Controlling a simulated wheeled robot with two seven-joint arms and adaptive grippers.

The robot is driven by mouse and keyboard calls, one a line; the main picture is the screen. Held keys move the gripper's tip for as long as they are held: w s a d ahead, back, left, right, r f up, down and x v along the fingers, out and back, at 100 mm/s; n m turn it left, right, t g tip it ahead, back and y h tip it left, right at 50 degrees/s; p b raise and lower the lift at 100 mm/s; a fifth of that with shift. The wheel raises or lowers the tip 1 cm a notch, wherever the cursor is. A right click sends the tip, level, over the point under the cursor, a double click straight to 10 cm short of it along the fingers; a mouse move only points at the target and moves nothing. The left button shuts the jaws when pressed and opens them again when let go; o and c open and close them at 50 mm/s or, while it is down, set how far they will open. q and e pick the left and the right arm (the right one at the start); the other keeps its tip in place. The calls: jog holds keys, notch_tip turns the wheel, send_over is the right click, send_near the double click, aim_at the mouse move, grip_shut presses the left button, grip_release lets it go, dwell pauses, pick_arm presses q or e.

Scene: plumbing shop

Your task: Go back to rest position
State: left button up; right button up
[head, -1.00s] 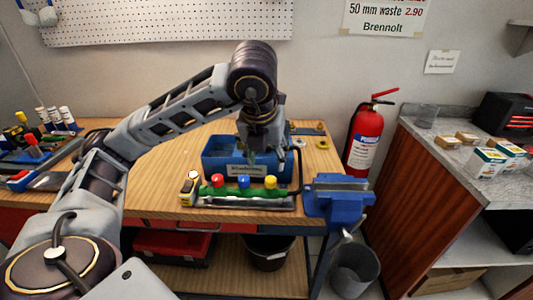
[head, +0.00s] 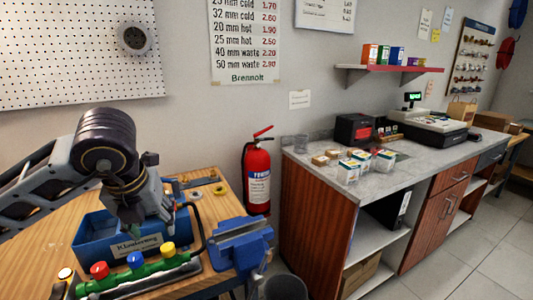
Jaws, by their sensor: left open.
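My left arm comes in from the left, and my left gripper (head: 148,212) hangs pointing down over the blue bin (head: 95,243) on the wooden workbench (head: 30,270). The gripper is open; its fingertips are partly hidden against the bin and I see nothing clearly held. A green manifold (head: 150,277) with red, blue and yellow caps lies in front of the bin. My right gripper is not in view.
A blue vise (head: 238,245) is fixed at the bench's right corner. A red fire extinguisher (head: 257,175) hangs on the wall behind. A counter (head: 350,185) with small boxes and a till (head: 425,130) stands to the right. Open floor (head: 470,262) lies at the lower right.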

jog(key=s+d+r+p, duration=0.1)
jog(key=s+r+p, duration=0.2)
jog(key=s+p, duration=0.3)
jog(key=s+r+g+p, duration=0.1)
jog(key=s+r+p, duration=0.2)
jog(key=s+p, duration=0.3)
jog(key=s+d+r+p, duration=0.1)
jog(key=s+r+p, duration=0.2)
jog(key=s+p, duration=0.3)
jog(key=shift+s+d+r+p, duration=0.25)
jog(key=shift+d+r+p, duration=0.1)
jog(key=shift+p, duration=1.45)
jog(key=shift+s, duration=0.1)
